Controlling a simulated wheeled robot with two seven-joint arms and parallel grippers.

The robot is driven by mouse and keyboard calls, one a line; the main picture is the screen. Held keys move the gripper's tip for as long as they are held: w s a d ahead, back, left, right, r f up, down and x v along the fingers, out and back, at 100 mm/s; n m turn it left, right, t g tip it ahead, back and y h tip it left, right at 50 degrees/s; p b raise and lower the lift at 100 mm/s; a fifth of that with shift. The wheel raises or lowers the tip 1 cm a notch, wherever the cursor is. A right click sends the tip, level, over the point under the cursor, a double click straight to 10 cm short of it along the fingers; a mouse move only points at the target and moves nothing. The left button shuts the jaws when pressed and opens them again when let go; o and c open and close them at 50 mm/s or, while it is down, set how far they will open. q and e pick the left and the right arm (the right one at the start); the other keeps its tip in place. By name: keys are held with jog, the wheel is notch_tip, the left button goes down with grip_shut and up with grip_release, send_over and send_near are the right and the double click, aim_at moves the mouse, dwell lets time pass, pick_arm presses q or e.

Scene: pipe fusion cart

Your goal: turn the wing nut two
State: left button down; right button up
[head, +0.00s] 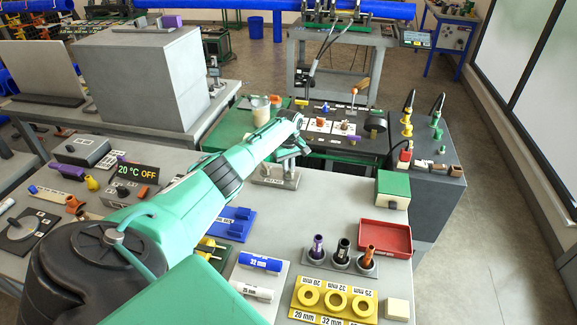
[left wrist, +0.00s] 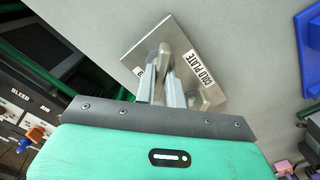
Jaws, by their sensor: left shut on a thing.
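My left gripper (head: 288,160) reaches down over a small metal plate (head: 268,182) on the grey table. In the left wrist view, the plate (left wrist: 128,40) bears a label reading "COLD PLATE". The fingers of the left gripper (left wrist: 165,62) are closed around a small grey metal piece (left wrist: 178,50) standing on the plate, which looks like a wing nut. The fingers partly hide it. A second rounded metal piece (left wrist: 208,95) on the plate shows partly behind the gripper body. My right gripper is not in view.
A green-topped box (head: 392,190) and a red tray (head: 384,238) stand to the right. A blue holder (head: 233,222), marked pipes and yellow rings (head: 335,299) lie nearer. A control panel (head: 320,128) with coloured knobs is behind. Table right of the plate is clear.

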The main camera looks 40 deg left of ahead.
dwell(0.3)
pick_arm(q)
jog(key=c, duration=1.5)
grip_release()
jog(key=shift+r, duration=0.1)
notch_tip(320, 180, up, 14)
jog(key=b, duration=0.2)
jog(key=shift+f+b, duration=0.2)
jog(key=shift+b, duration=0.1)
